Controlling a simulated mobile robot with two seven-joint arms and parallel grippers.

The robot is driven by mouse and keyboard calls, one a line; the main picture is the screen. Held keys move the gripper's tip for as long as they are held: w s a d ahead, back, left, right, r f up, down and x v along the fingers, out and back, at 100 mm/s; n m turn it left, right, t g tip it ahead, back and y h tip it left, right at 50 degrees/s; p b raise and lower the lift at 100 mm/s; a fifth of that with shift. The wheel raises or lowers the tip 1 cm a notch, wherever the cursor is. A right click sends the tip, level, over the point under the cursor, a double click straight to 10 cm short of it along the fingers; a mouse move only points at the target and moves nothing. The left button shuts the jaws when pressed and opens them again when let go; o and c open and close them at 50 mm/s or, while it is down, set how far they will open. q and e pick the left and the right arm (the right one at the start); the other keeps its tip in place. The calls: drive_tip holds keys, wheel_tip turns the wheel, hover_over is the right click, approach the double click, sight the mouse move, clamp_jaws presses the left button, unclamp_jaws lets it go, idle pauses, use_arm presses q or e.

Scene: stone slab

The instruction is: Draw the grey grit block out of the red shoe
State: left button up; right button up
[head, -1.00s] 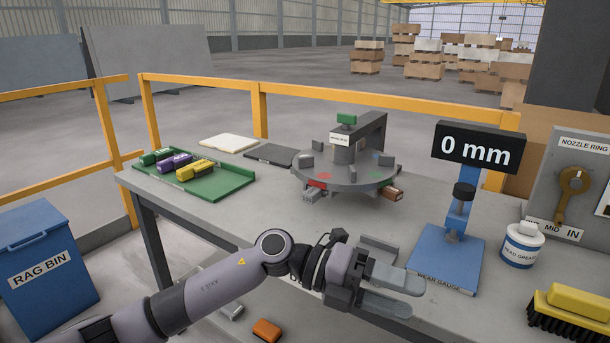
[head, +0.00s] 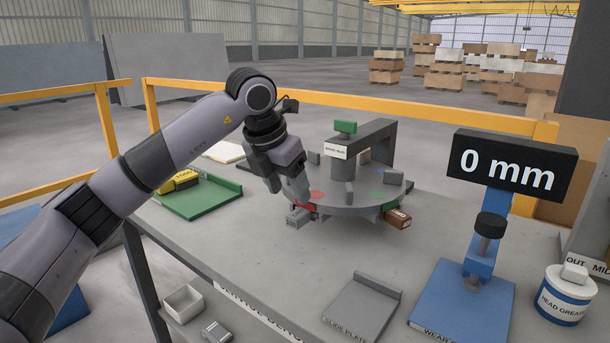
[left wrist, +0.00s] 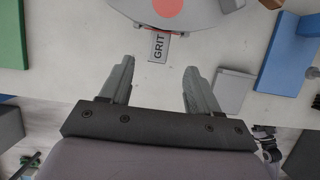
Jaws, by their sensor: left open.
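The grey grit block (head: 298,218) sticks out from under the rim of the round grey head (head: 350,199). In the left wrist view the block (left wrist: 159,47) shows its "GRIT" lettering. The red shoe (head: 306,206) shows only as a thin red strip around the block's inner end; the rest is hidden under the disc. My left gripper (head: 292,191) points down just above and behind the block in the head view. In the left wrist view the open, empty fingers (left wrist: 157,82) lie either side of the block's line, apart from it. My right gripper is not in view.
A brown block (head: 398,219) sits at the disc's right rim. The guide plate (head: 361,308) and blue wear gauge (head: 462,297) stand at the front right. Bench between disc and guide plate is clear.

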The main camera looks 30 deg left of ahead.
sight(291, 218)
use_arm(q)
drive_tip(key=x, duration=0.5)
drive_tip(key=shift+w+a+f, duration=0.1)
drive_tip(key=shift+w+f, duration=0.05)
drive_tip(key=shift+f, duration=0.05)
drive_tip(key=shift+x, duration=0.75)
drive_tip(key=shift+w, duration=0.15)
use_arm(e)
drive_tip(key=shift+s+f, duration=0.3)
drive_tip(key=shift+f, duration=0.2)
use_arm(q)
drive_tip(key=shift+c, duration=0.3)
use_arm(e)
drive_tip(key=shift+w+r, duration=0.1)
use_arm(q)
clamp_jaws()
drive_tip(key=shift+s+b, duration=0.5)
drive_tip(key=shift+s, duration=0.6)
drive_tip(key=shift+s+a, duration=0.15)
drive_tip(key=shift+s, duration=0.65)
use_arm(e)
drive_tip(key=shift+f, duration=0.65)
